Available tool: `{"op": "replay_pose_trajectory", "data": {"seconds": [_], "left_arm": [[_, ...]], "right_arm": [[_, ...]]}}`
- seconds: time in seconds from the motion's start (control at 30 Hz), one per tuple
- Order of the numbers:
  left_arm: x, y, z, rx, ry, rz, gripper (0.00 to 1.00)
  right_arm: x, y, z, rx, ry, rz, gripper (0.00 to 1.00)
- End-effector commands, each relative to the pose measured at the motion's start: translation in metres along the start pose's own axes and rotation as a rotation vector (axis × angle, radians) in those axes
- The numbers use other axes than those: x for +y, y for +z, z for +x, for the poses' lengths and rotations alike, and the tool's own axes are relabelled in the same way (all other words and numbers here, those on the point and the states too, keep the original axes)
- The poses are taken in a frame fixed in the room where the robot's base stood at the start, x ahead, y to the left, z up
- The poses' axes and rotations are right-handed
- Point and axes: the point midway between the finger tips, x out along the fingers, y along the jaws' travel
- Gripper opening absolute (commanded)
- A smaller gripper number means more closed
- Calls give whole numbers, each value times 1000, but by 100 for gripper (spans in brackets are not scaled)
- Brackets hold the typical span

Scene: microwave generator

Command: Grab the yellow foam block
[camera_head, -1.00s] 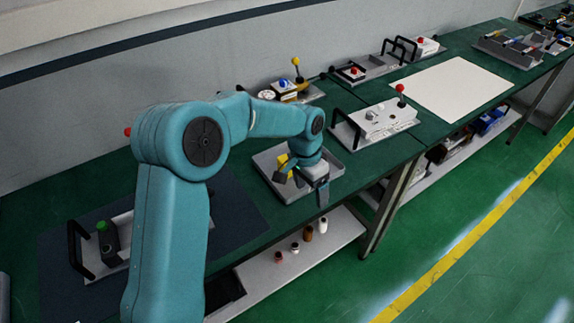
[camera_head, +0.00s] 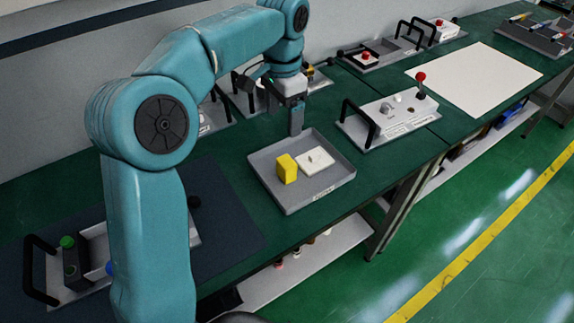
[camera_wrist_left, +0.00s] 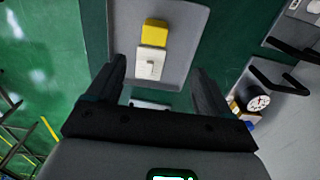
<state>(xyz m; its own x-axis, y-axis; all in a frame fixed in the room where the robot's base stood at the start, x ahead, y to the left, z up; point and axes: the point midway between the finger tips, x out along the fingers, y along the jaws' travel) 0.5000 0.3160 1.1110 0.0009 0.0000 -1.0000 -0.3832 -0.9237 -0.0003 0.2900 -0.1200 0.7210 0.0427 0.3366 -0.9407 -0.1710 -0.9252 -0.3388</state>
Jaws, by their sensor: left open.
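The yellow foam block (camera_head: 287,169) stands in a shallow grey tray (camera_head: 292,206) on the green table, beside a flat white piece (camera_head: 314,160). My left gripper (camera_head: 296,122) hangs above the tray's back edge, apart from the block. In the left wrist view the fingers (camera_wrist_left: 160,82) are spread and empty. There the yellow block (camera_wrist_left: 155,32) lies beyond the fingertips, with the white piece (camera_wrist_left: 151,63) between it and the gripper. The right gripper is not in view.
A white panel with black handles and a red-knobbed lever (camera_head: 388,117) stands right of the tray. A white sheet (camera_head: 474,79) lies farther right. A panel with a green button (camera_head: 68,242) is at the left. My left arm hides part of the back.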

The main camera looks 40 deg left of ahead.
Motion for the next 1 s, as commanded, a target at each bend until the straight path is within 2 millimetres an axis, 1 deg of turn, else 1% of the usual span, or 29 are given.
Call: {"op": "replay_pose_trajectory", "data": {"seconds": [0.03, 0.2, 0.3, 0.4, 0.63, 0.83, 0.9, 1.0], "left_arm": [[2, 2, 12, -5, 2, 0, 81], [5, 4, 53, -5, 3, 0, 81], [6, 4, 74, -4, 2, 1, 81], [6, 4, 90, -4, 1, -1, 81], [6, 1, 108, -3, 2, 0, 81], [9, -1, 140, -4, 3, -1, 81], [9, -2, 148, -3, 1, -1, 81], [8, -3, 152, 0, 1, -1, 81]], "right_arm": [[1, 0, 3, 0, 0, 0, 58], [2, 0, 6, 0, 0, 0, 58], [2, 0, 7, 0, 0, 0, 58], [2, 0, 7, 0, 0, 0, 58], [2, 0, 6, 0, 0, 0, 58], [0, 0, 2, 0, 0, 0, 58], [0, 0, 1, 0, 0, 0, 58], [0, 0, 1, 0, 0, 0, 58]]}}
